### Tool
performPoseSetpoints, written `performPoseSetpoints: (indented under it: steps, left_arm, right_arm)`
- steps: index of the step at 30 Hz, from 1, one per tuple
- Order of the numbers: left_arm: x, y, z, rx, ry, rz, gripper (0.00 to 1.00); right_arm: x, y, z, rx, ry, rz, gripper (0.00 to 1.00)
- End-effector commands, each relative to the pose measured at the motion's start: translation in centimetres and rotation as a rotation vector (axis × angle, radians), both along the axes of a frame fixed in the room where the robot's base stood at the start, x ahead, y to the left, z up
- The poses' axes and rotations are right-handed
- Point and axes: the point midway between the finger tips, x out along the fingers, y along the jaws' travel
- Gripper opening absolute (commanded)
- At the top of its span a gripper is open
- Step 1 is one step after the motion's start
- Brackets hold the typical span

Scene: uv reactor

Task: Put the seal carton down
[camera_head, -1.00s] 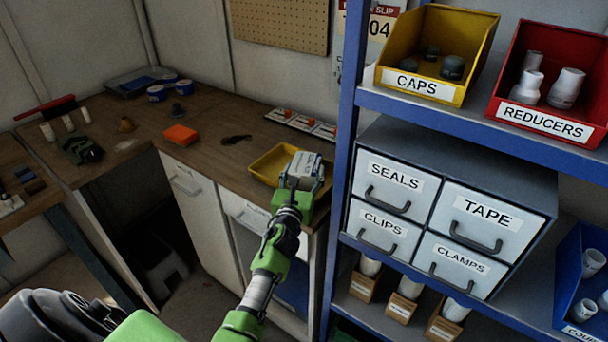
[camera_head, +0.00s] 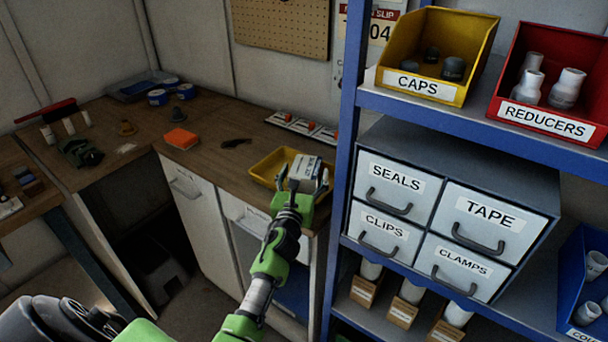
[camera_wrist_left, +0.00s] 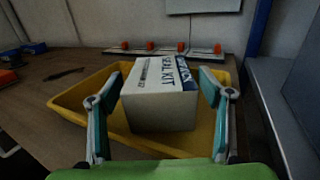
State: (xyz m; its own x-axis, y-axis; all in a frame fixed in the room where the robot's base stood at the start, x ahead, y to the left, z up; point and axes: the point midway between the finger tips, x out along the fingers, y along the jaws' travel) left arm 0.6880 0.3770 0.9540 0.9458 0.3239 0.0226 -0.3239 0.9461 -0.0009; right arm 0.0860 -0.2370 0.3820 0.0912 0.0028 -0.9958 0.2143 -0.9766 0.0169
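The seal carton (camera_head: 305,167), a white box with a blue band marked SEAL KIT, is in the yellow tray (camera_head: 264,168) on the wooden bench. In the left wrist view the carton (camera_wrist_left: 160,105) sits upright inside the tray (camera_wrist_left: 70,103), apparently on its floor. My left gripper (camera_head: 302,182) is around the carton. In the left wrist view its fingers (camera_wrist_left: 161,100) stand on either side of the carton, spread, with narrow gaps showing. The carton's underside is hidden. My right gripper is not in view.
A blue shelf post (camera_head: 346,150) stands close right of the tray, beside a drawer cabinet (camera_head: 450,205). Behind the tray lies a row of white plates with orange parts (camera_head: 302,127). An orange block (camera_head: 181,138) and a dark item (camera_head: 236,142) lie left; bench between is clear.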

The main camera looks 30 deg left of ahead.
Motion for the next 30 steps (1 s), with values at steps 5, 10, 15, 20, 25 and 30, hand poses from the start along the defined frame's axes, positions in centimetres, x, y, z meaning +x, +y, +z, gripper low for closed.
performPoseSetpoints:
  steps: [5,10,15,20,25,30]
  left_arm:
    - [-0.4,-0.3,-1.8,-0.008,0.031,0.000,0.72]
    - [-0.4,-0.3,-0.4,-0.010,0.030,0.000,0.72]
    - [-3.4,-1.3,-0.6,-0.006,0.029,-0.001,0.72]
    - [-6.8,-2.4,-0.5,-0.005,0.026,0.000,0.72]
    - [-9.6,-3.3,-0.3,-0.004,0.022,0.000,0.72]
    - [-11.2,-3.9,-0.1,-0.006,0.019,-0.001,0.72]
  right_arm:
    - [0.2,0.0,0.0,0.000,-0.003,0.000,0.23]
    - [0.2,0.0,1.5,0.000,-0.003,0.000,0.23]
    - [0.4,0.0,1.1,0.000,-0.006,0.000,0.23]
    - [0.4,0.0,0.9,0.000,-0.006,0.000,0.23]
    - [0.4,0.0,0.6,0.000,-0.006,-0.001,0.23]
    - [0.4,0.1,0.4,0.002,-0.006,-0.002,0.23]
